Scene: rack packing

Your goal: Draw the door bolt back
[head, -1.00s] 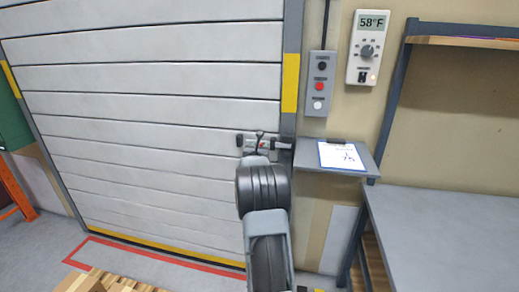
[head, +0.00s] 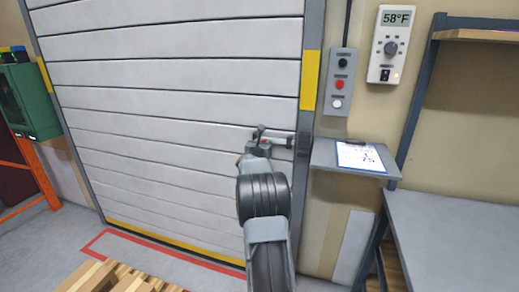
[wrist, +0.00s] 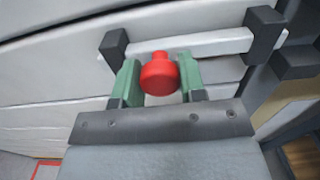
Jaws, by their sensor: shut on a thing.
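The door bolt (wrist: 215,43) is a pale bar on the white slatted door, running through two dark brackets. Its red knob (wrist: 160,75) sits between the green-padded fingers of my gripper (wrist: 160,82), which is shut on it. The knob is close to the left bracket (wrist: 114,47). The bar's right end shows just past the right bracket (wrist: 264,33), apart from the dark keeper (wrist: 296,61) on the door frame. In the head view my gripper (head: 262,138) is at the bolt (head: 281,136), and my arm hides part of the door below.
A grey shelf (head: 325,158) with a clipboard (head: 360,157) juts out right of the door frame. A button box (head: 340,82) and a thermostat (head: 390,45) hang above it.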

